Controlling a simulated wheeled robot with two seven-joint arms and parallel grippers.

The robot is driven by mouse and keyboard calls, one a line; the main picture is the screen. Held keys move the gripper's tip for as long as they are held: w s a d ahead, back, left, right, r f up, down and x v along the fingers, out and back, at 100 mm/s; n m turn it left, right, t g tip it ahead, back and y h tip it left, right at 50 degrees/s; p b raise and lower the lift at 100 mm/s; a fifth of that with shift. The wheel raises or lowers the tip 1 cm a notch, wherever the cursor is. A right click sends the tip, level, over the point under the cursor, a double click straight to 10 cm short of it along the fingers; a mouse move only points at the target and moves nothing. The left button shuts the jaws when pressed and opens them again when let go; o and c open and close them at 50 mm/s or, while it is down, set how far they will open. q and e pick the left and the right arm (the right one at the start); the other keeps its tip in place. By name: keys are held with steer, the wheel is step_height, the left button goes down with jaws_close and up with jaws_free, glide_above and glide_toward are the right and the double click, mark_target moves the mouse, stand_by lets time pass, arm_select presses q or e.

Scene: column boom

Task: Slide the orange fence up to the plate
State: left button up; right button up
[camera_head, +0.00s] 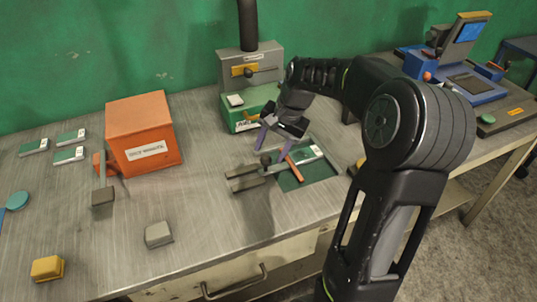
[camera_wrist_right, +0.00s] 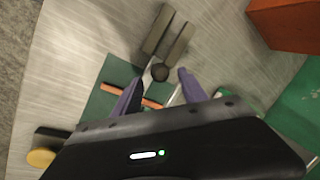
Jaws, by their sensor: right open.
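The orange fence (camera_head: 295,171) is a thin bar lying across the dark green mat (camera_head: 322,171). In the right wrist view the orange fence (camera_wrist_right: 149,103) is partly hidden behind a finger. A small white and green plate (camera_head: 308,154) lies on the mat beside the fence; only a pale strip of it (camera_wrist_right: 176,97) shows between the fingers in the wrist view. My right gripper (camera_head: 271,148) is open, its purple fingers pointing down near a dark round knob (camera_head: 266,158). In the wrist view, the right gripper (camera_wrist_right: 160,90) has the knob (camera_wrist_right: 160,72) just beyond its fingertips. Contact cannot be told.
Two grey bars (camera_head: 245,177) lie left of the mat. A green and grey machine (camera_head: 250,100) stands behind the gripper. An orange box (camera_head: 141,132), a grey block (camera_head: 158,234) and a yellow block (camera_head: 47,268) are to the left. Bare metal table (camera_head: 205,215) lies between.

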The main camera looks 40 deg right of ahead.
steer(key=v, duration=0.4)
steer(key=shift+s+d+r, duration=0.1)
steer(key=shift+r, duration=0.25)
